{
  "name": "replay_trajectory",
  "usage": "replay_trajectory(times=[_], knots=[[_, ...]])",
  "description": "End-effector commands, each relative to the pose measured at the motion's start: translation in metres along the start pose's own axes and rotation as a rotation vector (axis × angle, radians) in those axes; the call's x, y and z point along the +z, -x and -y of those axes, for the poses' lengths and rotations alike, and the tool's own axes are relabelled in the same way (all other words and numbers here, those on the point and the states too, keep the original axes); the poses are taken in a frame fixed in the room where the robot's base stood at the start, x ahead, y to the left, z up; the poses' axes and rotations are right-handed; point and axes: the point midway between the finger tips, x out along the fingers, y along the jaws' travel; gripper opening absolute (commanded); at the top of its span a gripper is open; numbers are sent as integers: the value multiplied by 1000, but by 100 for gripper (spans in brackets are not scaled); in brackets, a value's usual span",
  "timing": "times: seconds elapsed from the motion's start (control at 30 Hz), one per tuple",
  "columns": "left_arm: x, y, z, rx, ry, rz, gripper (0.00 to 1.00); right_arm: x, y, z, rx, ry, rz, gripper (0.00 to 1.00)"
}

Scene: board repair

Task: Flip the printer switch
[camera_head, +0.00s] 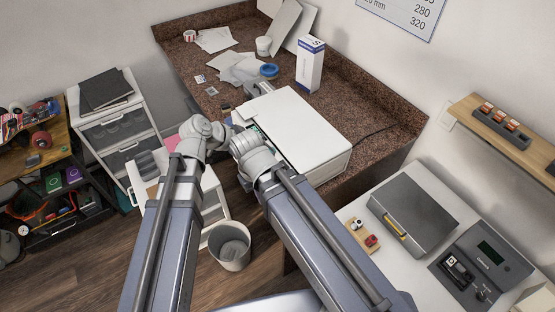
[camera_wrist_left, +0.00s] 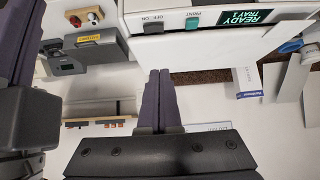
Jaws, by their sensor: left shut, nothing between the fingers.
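The printer is a large white box (camera_head: 305,118) on the granite counter. There a dark grey switch (camera_wrist_left: 153,28) sits under an OFF/ON label, beside a green PRINT button (camera_wrist_left: 194,21) and a green display (camera_wrist_left: 243,17) reading READY TRAY 1. I cannot tell which side of the switch is pressed. My left gripper (camera_wrist_left: 160,74) is shut and empty. Its fingertips lie just below the switch in the picture, seemingly apart from it.
The counter (camera_head: 185,62) also holds papers (camera_head: 240,70), blue tape (camera_head: 269,71) and an upright box (camera_head: 310,64). A bin (camera_head: 230,245) and a drawer unit (camera_head: 115,120) stand on the left. A white table (camera_head: 345,210) with a grey case (camera_head: 412,214) is on the right.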

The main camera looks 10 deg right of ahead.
Motion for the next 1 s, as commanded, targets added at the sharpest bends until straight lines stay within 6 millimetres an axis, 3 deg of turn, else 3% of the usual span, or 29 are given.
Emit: replay_trajectory(times=[0.23, 0.37, 0.83, 1.0], knots=[[1, -1, 0, 0, 1, 2, 0, 0, -1, 0, 0, 0, 0, 0], [3, -12, 0, 1, 1, 3, 0, -1, -10, 1, 0, 1, 0, 0], [5, -102, 1, 1, 0, 3, 0, -4, -74, 7, 2, 13, 0, 0], [17, -117, 0, 0, 3, 3, 0, -5, -93, 8, 2, 12, 0, 0]])
